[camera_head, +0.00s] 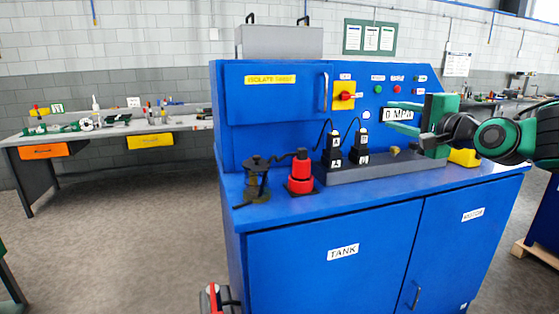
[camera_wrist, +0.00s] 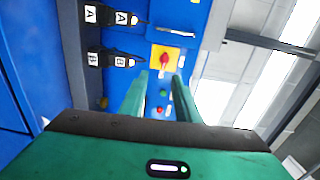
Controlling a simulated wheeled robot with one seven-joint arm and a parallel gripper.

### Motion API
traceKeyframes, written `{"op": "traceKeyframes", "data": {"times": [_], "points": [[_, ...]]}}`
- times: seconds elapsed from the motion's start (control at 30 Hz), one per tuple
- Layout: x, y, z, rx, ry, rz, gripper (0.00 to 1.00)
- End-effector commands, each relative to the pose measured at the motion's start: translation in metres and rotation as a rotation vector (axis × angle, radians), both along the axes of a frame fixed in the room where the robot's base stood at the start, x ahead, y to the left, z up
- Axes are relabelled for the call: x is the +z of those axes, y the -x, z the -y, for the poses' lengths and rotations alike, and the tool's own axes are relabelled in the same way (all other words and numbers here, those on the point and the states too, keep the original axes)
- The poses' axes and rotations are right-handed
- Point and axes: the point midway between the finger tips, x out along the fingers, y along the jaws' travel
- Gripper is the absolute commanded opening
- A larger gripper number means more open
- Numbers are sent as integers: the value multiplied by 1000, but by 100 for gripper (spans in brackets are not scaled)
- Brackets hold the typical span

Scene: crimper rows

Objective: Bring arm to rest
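My gripper (camera_head: 389,114) is at the right of the blue cabinet (camera_head: 300,235) in the head view, in front of its upright control panel. Its two green fingers point left and are spread apart, with nothing held between them. They partly overlap the "0 MPa" display (camera_head: 397,115). In the wrist view the fingers of my gripper (camera_wrist: 161,75) are also apart. The yellow plate with a red knob (camera_wrist: 164,60) shows beyond their tips. My dark and green arm comes in from the right edge, above the cabinet top.
On the cabinet top stand a dark olive fitting (camera_head: 257,182), a red cylinder (camera_head: 301,174) and two black plugs labelled A (camera_head: 333,151) and B (camera_head: 361,146) on a grey rail (camera_head: 390,167). A yellow block (camera_head: 464,157) sits at the right. A workbench (camera_head: 110,130) stands at the left.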

Motion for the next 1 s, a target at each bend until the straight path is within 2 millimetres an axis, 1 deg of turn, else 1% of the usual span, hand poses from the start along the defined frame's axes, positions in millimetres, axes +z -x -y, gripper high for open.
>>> {"op": "traceKeyframes", "data": {"times": [0.1, 0.17, 0.37, 0.47, 0.57, 0.6, 0.67, 0.7, 0.77, 0.8, 0.87, 0.9, 0.97, 1.0], "points": [[-24, 6, 11, -19, 99, -60, 30], [-36, 11, 18, -27, 151, -93, 30], [-82, 35, 38, -38, 334, -223, 30], [-109, 53, 51, -32, 440, -307, 30], [-143, 80, 66, -15, 563, -419, 30], [-159, 95, 74, -1, 616, -474, 30], [-182, 121, 86, 29, 699, -567, 30], [-199, 141, 93, 55, 750, -632, 30], [-220, 173, 104, 101, 815, -729, 30], [-233, 195, 109, 137, 852, -792, 30], [-250, 229, 116, 199, 897, -886, 30], [-259, 252, 120, 242, 920, -943, 30], [-271, 285, 122, 310, 943, -1023, 30], [-277, 305, 123, 353, 952, -1068, 30]]}}
